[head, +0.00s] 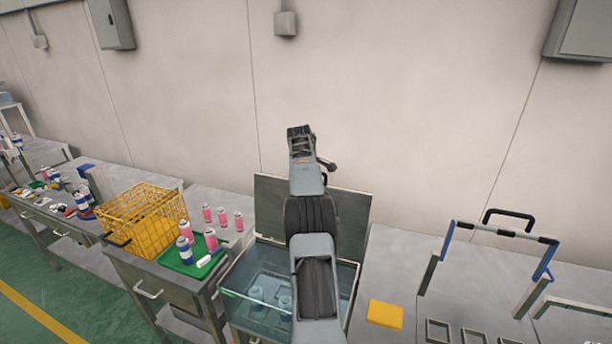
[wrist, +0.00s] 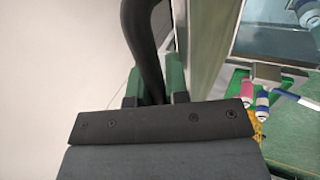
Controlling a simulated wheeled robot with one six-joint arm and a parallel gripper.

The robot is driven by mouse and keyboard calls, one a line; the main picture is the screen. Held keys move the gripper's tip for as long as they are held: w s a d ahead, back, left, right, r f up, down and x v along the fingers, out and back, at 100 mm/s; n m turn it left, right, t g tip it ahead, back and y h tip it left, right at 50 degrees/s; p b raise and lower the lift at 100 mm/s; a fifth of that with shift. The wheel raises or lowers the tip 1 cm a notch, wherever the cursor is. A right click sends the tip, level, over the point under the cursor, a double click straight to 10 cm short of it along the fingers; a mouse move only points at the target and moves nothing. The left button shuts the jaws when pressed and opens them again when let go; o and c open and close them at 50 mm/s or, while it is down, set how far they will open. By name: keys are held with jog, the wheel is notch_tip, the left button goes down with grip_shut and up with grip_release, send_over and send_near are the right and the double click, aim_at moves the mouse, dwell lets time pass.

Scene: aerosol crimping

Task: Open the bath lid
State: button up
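The bath (head: 235,300) is a glass-walled tank with bluish liquid and several cans in it, at the lower middle of the head view. Its lid (head: 352,212) stands roughly upright at the back edge, partly hidden behind my arm. In the wrist view the lid's pale edge (wrist: 203,45) runs beside my gripper (wrist: 156,90). A black curved handle (wrist: 142,40) passes down between its two green fingers. I cannot tell whether the fingers press on the handle. In the head view my arm hides the fingers.
A yellow basket (head: 145,215) and a green tray (head: 178,262) with cans stand left of the bath. A yellow block (head: 384,315) lies to its right, near a frame with a black handle (head: 508,214). The wall (head: 400,90) is behind the benches.

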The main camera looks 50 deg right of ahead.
jog(key=o, duration=0.4)
jog(key=shift+f, duration=0.7)
jog(key=shift+s, duration=0.1)
jog(key=shift+r, duration=0.1)
jog(key=v, duration=1.5)
jog(key=shift+d+r, duration=0.2)
